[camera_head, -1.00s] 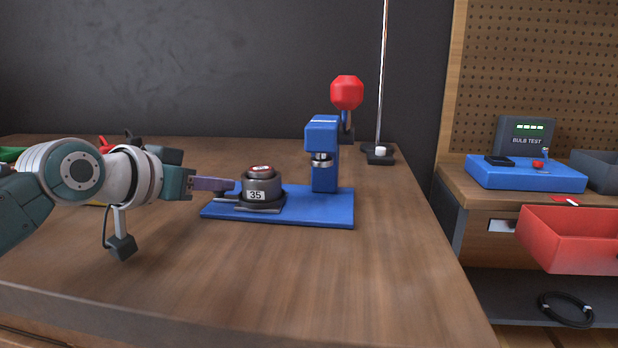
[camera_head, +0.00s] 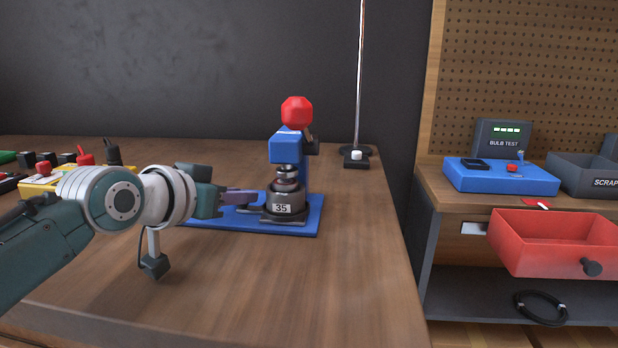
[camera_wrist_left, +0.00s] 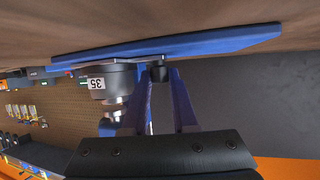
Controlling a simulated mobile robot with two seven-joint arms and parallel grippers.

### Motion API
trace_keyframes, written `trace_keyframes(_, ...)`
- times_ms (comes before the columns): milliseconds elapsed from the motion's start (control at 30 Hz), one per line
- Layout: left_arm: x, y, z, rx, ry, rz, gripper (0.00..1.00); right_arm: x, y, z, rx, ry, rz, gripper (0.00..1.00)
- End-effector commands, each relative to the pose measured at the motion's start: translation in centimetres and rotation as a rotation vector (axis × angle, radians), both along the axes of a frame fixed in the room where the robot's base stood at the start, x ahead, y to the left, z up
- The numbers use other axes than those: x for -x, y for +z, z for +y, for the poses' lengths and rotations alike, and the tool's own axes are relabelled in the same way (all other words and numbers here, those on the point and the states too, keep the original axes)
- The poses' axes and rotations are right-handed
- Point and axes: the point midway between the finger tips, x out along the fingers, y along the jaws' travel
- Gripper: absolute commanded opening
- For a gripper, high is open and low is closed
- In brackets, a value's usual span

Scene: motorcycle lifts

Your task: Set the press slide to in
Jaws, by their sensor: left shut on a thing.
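The blue press (camera_head: 290,148) with a red knob on top stands on a blue base plate (camera_head: 311,224) on the wooden bench. The press slide carries a dark round die (camera_head: 284,205) marked 35, which now sits directly beneath the press head. My left gripper (camera_head: 240,197) is to the left of the die, level with it, its fingers shut on the slide's handle. In the left wrist view the fingers (camera_wrist_left: 163,88) close on the dark knob of the handle (camera_wrist_left: 158,73), beside the die (camera_wrist_left: 112,78). The handle is mostly hidden in the head view. My right gripper is out of view.
A yellow box (camera_head: 45,185) with red and black parts is at the left of the bench. A thin pole on a stand (camera_head: 355,160) rises behind the press. To the right are a bulb tester (camera_head: 501,175) and an open red drawer (camera_head: 545,245). The bench front is clear.

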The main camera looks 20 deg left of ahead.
Motion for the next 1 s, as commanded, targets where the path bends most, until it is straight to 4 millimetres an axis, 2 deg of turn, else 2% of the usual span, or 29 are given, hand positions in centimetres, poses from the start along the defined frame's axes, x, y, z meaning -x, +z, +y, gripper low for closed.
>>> trace_keyframes(367, -0.14, -0.04, -0.73, 0.003, -0.004, -0.001, 0.0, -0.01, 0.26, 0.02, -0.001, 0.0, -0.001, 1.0)
trace_keyframes(400, -0.14, -0.04, -0.74, 0.003, -0.004, -0.001, 0.27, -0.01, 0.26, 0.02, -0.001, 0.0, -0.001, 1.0)
trace_keyframes(500, -0.13, -0.03, -0.73, 0.004, -0.004, -0.002, 0.39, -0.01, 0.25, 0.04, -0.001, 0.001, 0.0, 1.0)
trace_keyframes(1000, 0.23, 0.16, -0.49, 0.0, -0.001, -0.001, 0.39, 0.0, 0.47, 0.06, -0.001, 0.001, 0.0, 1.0)
